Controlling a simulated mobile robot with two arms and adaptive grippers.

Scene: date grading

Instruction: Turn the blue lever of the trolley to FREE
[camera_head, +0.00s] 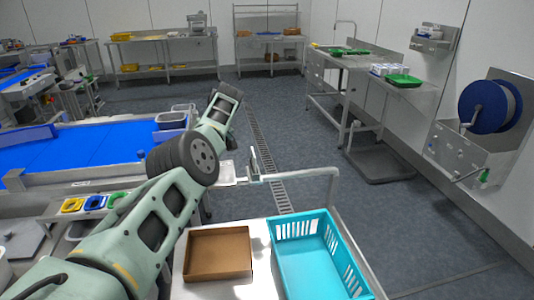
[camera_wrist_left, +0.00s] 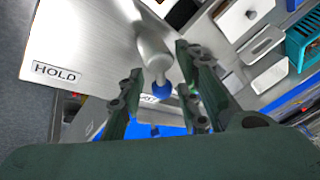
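The trolley lever shows in the left wrist view as a silver stem (camera_wrist_left: 150,45) with a blue knob (camera_wrist_left: 162,90) at its end. It sits on a bare metal plate (camera_wrist_left: 90,35) with a HOLD label (camera_wrist_left: 57,73) to the left of the lever. No FREE label is readable. My left gripper (camera_wrist_left: 158,78) is open, with one finger on each side of the lever and a visible gap to it. In the head view my left arm reaches over from the lower left; its gripper is hidden there. My right gripper is not in view.
The trolley top (camera_head: 262,240) carries a brown box (camera_head: 218,230) and a cyan crate (camera_head: 290,225); a rail (camera_head: 310,173) stands at its far end. A blue-surfaced table (camera_head: 80,152) is at left. Open floor lies beyond, with a drain grating (camera_head: 265,150). A hose reel (camera_head: 490,107) hangs at right.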

